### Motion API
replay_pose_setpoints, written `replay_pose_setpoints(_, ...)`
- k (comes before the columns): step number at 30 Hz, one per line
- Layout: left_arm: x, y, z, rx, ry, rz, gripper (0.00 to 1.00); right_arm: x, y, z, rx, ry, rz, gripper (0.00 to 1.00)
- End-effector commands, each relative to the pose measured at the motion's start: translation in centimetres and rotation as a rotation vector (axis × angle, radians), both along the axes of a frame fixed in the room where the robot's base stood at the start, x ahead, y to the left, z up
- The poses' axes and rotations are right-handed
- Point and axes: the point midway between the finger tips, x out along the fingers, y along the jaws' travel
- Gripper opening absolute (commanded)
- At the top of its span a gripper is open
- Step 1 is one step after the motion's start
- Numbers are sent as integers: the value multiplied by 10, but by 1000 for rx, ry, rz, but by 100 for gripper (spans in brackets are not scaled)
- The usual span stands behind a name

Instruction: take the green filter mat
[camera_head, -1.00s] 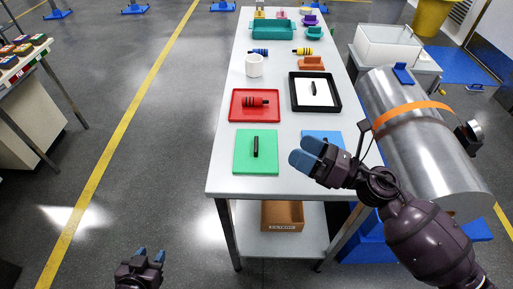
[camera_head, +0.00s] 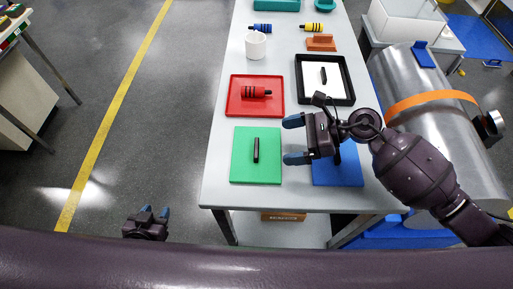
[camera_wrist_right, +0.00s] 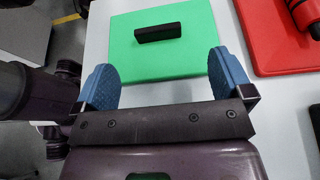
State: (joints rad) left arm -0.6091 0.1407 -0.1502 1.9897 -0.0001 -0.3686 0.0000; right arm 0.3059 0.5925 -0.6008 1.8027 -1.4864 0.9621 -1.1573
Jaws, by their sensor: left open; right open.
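The green filter mat (camera_head: 243,168) is a flat green square with a black bar handle (camera_head: 256,150) standing on its middle. It lies near the front left corner of the white table. In the right wrist view the mat (camera_wrist_right: 190,61) and its black handle (camera_wrist_right: 158,33) lie ahead of the fingers. My right gripper (camera_head: 292,140) is open and empty, just right of the mat, its fingertips pointing left towards the handle. It also shows in the right wrist view (camera_wrist_right: 163,80). My left gripper (camera_head: 154,212) is open and empty, low at the left, off the table.
A blue mat (camera_head: 340,176) lies partly under my right gripper. Behind are a red tray (camera_head: 237,108) with a red ribbed part, a black-rimmed tray (camera_head: 350,90) and a white mug (camera_head: 255,45).

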Motion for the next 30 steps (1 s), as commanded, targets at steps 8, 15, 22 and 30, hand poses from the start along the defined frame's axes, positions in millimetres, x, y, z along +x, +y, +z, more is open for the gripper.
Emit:
replay_pose_setpoints(8, 1, 0, 2, 2, -1, -1, 43, 0, 21, -7, 1, 0, 0, 98)
replay_pose_setpoints(15, 7, 0, 15, 1, -18, -4, 43, -5, 47, -14, 3, 1, -1, 98)
replay_pose_setpoints(22, 10, -1, 20, 2, -26, -5, 43, -5, 67, -24, 1, 1, -3, 98)
replay_pose_setpoints(30, 10, -1, 19, 2, -26, -5, 43, -5, 68, -25, 0, 0, -2, 98)
